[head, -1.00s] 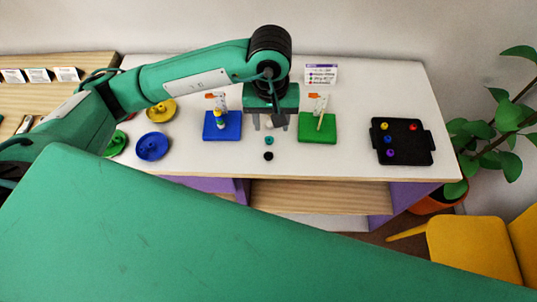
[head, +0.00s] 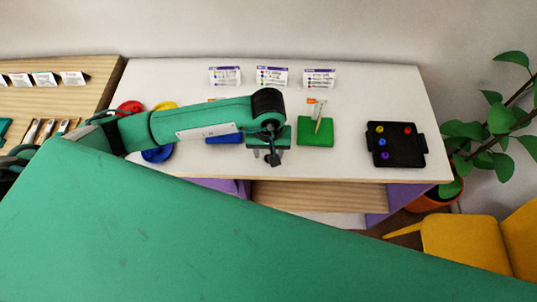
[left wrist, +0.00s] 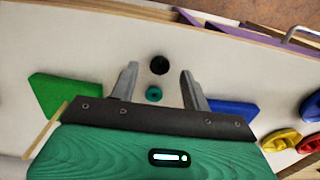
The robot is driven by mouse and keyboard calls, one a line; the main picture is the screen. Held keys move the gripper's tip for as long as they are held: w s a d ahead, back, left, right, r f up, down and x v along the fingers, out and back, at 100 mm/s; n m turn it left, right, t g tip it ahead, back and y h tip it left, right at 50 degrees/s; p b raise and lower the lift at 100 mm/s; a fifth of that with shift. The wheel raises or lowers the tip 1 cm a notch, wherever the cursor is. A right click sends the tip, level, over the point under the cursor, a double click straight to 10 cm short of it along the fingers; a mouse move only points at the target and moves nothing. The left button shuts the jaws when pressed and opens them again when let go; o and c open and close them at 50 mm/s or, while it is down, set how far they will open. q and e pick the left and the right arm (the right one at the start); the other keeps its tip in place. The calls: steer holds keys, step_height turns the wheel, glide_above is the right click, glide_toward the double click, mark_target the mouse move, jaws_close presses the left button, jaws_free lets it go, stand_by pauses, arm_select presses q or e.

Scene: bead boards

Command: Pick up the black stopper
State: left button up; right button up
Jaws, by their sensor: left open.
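The black stopper (left wrist: 160,65) lies on the white tabletop in the left wrist view, dark and round. It sits between the tips of my left gripper (left wrist: 160,72), with a gap to each finger. The fingers are apart and empty, and I cannot tell how high they are above the table. In the head view my left gripper (head: 269,154) points down near the table's front edge. There the arm and wrist hide much of the area, and I cannot make out the stopper for certain. My right gripper is in neither view.
A teal bead (left wrist: 153,93) lies close to the stopper, nearer the palm. A green board (head: 315,132) with a peg stands right of the gripper, a blue board (head: 224,139) left. A black tray (head: 405,158) with several beads is farther right. Dishes (head: 157,155) stand left.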

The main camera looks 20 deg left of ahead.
arm_select(q)
steer(key=shift+f, duration=1.1)
steer(key=c, duration=1)
steer(key=shift+r, duration=0.1)
